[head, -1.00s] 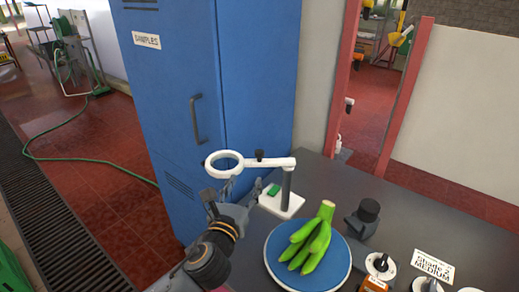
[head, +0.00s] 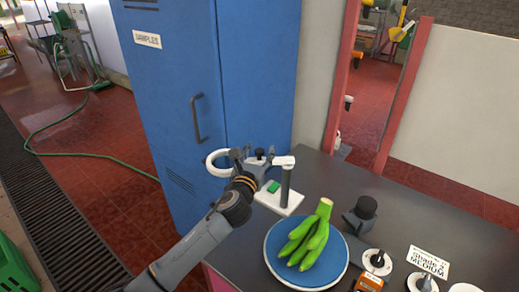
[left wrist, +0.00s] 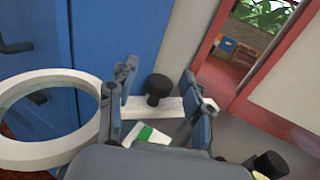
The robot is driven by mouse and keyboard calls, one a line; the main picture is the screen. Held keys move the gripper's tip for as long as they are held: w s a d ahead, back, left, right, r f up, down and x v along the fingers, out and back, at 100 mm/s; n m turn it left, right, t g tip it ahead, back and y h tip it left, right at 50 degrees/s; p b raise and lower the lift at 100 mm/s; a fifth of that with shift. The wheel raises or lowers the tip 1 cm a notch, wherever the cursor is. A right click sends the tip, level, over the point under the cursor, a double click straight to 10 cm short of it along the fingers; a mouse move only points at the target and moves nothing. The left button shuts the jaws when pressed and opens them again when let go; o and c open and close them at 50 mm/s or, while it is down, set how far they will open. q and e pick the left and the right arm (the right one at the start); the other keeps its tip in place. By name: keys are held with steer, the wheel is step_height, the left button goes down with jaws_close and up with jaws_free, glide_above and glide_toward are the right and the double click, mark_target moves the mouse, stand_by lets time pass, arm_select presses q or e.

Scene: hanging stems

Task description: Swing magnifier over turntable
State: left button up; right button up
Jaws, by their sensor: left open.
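The white magnifier ring (head: 209,167) hangs at the left end of a white arm (head: 284,160) on a dark post (head: 286,186) with a white base (head: 278,204). The ring is in front of the blue cabinet, away from the turntable. The blue turntable (head: 338,264) carries green bananas (head: 310,240) on the worktop, nearer than the stand. My left gripper (head: 254,158) is open at the magnifier arm. In the left wrist view, its fingers (left wrist: 158,78) stand on either side of a black knob (left wrist: 158,92) on that arm; contact is unclear. My right gripper is not seen.
The blue cabinet (head: 175,95) stands close behind the ring. On the dark worktop (head: 400,210), a black-topped device (head: 362,215), round dials (head: 377,262) and a "Shade 2 MEDIUM" card (head: 428,262) are right of the turntable.

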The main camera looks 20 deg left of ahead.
arm_select(q)
steer(key=shift+w, duration=0.25)
